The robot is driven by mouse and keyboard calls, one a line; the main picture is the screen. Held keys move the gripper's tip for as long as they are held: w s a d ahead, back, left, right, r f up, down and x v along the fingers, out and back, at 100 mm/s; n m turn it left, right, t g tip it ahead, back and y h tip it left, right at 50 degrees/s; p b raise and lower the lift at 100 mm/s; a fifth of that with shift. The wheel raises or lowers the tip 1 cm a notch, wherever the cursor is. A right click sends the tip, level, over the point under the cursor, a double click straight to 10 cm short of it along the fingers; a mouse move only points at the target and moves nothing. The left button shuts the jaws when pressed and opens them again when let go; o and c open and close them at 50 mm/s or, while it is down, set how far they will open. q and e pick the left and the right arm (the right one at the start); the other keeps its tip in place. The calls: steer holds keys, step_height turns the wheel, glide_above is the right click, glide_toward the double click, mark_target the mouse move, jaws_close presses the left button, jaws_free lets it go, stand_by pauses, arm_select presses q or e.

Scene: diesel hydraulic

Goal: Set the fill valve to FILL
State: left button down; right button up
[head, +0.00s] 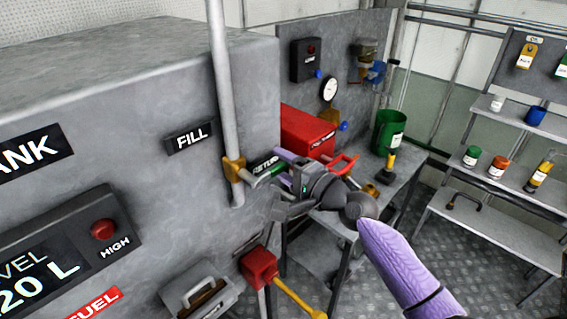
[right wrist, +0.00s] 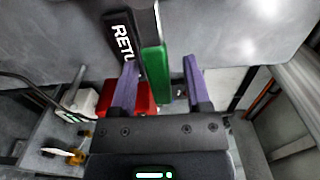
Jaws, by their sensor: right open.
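The fill valve has a brass body (head: 234,168) on a vertical grey pipe on the tank's side. Its green lever (head: 266,174) points right, towards the RETURN label (head: 263,163). The FILL label (head: 189,136) is on the tank left of the pipe. My right gripper (head: 283,167) is open at the lever's outer end. In the right wrist view the green lever (right wrist: 153,72) lies between the two spread purple fingers, nearer the left one, with a gap on the right. Whether a finger touches it I cannot tell. My left gripper is out of view.
A red box (head: 308,137) and a green bin (head: 389,131) stand on the workbench behind my right gripper. Shelves (head: 505,205) with small containers are at the right. Open floor lies between.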

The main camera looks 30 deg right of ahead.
jaws_close()
stand_by(1.4)
